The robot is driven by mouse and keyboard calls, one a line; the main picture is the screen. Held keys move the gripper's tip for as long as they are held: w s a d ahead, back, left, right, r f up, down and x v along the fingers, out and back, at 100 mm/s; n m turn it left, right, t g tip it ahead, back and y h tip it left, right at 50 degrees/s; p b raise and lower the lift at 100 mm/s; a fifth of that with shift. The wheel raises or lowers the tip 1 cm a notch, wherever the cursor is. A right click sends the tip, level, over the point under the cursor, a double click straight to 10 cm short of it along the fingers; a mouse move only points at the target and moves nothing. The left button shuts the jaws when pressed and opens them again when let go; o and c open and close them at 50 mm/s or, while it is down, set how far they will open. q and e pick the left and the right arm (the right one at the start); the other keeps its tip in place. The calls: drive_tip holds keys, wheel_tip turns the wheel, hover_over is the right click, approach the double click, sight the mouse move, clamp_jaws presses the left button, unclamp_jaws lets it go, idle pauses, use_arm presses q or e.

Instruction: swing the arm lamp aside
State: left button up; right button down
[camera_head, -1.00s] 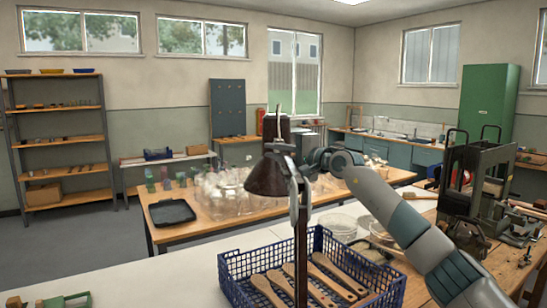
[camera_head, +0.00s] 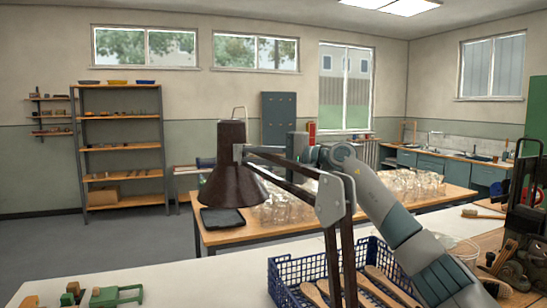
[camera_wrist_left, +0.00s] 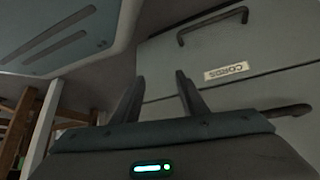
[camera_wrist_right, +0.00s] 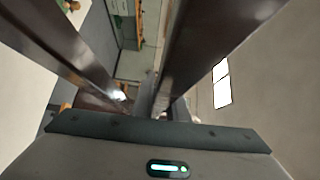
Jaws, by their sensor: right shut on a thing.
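The arm lamp has a dark brown shade (camera_head: 231,172) and paired brown arm bars (camera_head: 289,183) that meet a grey joint plate above its post. It stands in front of the blue crate in the head view. My right gripper (camera_head: 299,146) is at the lamp's upper arm beside the shade, partly hidden, and is shut on the lamp. The right wrist view shows brown bars (camera_wrist_right: 208,55) on both sides of the fingers. My left gripper (camera_wrist_left: 158,92) shows only in the left wrist view, open and empty, near a grey drawer front labelled CORDS (camera_wrist_left: 245,50).
A blue crate (camera_head: 285,278) with wooden brush handles stands on the white bench (camera_head: 190,272) behind the lamp post. Green blocks (camera_head: 115,296) lie at the front left. A wooden table with clear glassware (camera_head: 410,185) is beyond. The bench left of the crate is mostly clear.

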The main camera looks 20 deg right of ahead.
use_arm(q)
drive_tip(key=shift+w+d+r, duration=0.1)
drive_tip(key=shift+w+r, duration=0.05)
drive_tip(key=shift+w, duration=0.15)
use_arm(e)
drive_tip(key=shift+s+a+f, duration=0.1)
drive_tip(key=shift+s+a, duration=0.15)
drive_tip(key=shift+a, duration=0.65)
use_arm(q)
drive_tip(key=shift+w, duration=0.1)
use_arm(e)
drive_tip(key=c, duration=1.7)
unclamp_jaws()
drive_tip(key=shift+d, duration=0.1)
drive_tip(key=shift+c, duration=0.2)
